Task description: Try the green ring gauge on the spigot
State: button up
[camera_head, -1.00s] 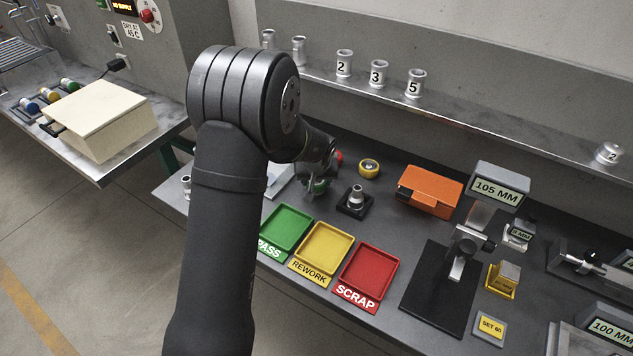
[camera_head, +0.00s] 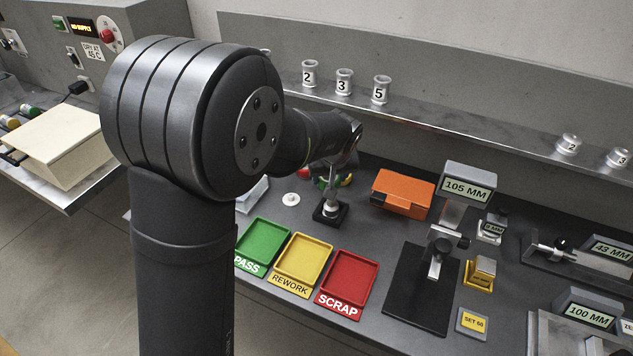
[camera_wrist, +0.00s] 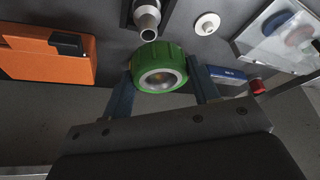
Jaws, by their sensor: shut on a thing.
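My gripper (camera_wrist: 160,70) is shut on the green ring gauge (camera_wrist: 172,56), with one finger on each side of it. The ring's pale bore faces the wrist camera. The spigot (camera_wrist: 147,17), a grey metal stub on a dark block, is just beyond the ring in the wrist view; the two look apart. In the head view the spigot (camera_head: 330,188) stands upright on its black block (camera_head: 330,212). A bit of green (camera_head: 321,181) shows beside it, while my arm hides most of the gripper.
An orange case (camera_head: 402,194) stands right of the spigot. A white disc (camera_head: 291,199) lies to its left. Green (camera_head: 262,243), yellow (camera_head: 303,260) and red (camera_head: 346,281) trays lie in front. A 105 MM gauge stand (camera_head: 467,183) is farther right. A shelf (camera_head: 460,130) runs behind.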

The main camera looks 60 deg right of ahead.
jog(key=shift+s+d+r, duration=0.35)
jog(key=shift+d+r, duration=0.15)
jog(key=shift+r, duration=0.05)
jog(key=shift+f, duration=0.2)
jog(key=shift+f, duration=2.25)
jog(key=o, duration=0.4)
jog(key=shift+c, duration=1.5)
